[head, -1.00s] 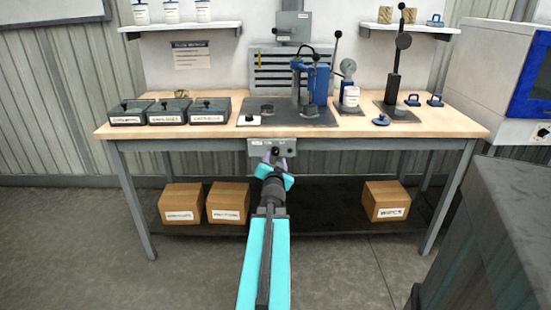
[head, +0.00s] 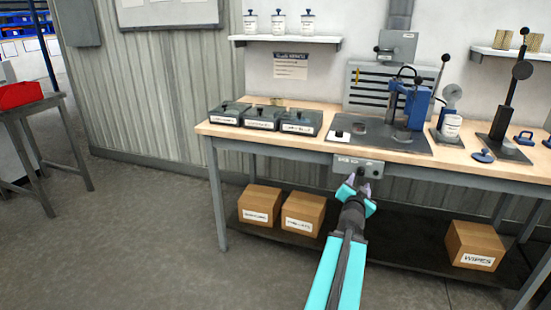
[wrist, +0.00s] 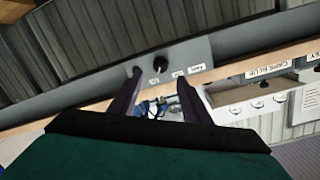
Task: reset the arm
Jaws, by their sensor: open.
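My gripper (head: 358,183) is in front of the workbench's front edge in the head view, close to the grey control panel (head: 345,167) under the tabletop. In the wrist view its two dark fingers (wrist: 155,95) stand apart with nothing between them. The control panel, with a black knob, also shows beyond the fingers in the wrist view (wrist: 190,62). I cannot tell whether a finger touches the panel.
The workbench (head: 300,140) carries three dark lidded boxes (head: 262,118), a blue press (head: 408,102) and a lever stand (head: 503,110). Cardboard boxes (head: 303,213) sit on the lower shelf. A red bin (head: 18,95) stands on a table at far left. The floor at left (head: 140,240) is clear.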

